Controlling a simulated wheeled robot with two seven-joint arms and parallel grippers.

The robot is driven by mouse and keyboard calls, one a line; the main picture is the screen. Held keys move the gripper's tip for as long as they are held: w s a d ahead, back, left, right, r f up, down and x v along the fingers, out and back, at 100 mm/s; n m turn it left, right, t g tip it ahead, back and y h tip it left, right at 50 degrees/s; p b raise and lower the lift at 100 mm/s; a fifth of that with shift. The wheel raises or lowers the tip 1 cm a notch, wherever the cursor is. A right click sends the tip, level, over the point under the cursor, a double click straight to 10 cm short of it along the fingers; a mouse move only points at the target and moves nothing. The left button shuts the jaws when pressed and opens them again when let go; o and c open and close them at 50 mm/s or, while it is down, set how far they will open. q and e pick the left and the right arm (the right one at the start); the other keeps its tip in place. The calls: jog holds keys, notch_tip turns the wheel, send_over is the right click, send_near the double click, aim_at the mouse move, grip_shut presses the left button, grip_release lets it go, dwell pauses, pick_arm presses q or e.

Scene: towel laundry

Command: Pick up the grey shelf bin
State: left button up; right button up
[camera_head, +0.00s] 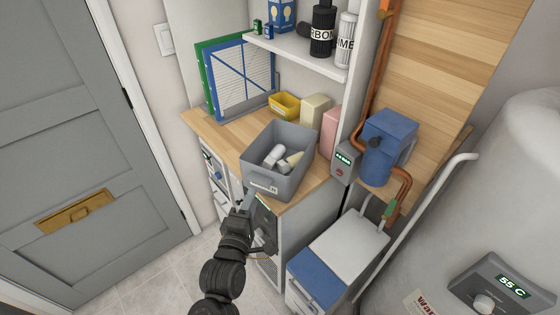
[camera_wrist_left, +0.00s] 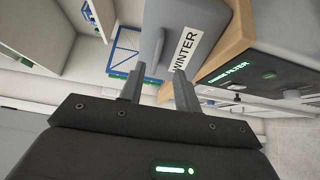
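The grey shelf bin (camera_head: 259,166) stands on the wooden counter near its front edge, with a pale label on its front wall and several whitish items inside. In the left wrist view the bin (camera_wrist_left: 212,26) lies ahead of the fingers, and its label reads "WINTER". My left gripper (camera_head: 248,199) is just in front of the bin's label side, partly overlapping it in the head view. Its two fingers (camera_wrist_left: 160,70) are apart with nothing held between them. Whether a fingertip touches the bin I cannot tell. My right gripper is in neither view.
A yellow bin (camera_head: 285,105), a cream box (camera_head: 315,110) and a pink box (camera_head: 331,132) stand behind the bin. Framed filters (camera_head: 245,80) lean at left. A shelf (camera_head: 300,55) with bottles overhangs the back. A blue pump unit (camera_head: 388,143) is at right.

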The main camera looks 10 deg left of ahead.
aim_at(258, 183)
pick_arm(q)
jog(key=w+p, duration=0.2)
jog(key=w, duration=0.3)
jog(key=shift+w+d+r+p, duration=0.15)
jog(key=shift+r+p, duration=0.2)
jog(key=shift+p, duration=0.05)
jog(key=shift+w+f, duration=0.1)
jog(key=shift+w, duration=0.15)
jog(key=shift+c, duration=0.2)
grip_shut()
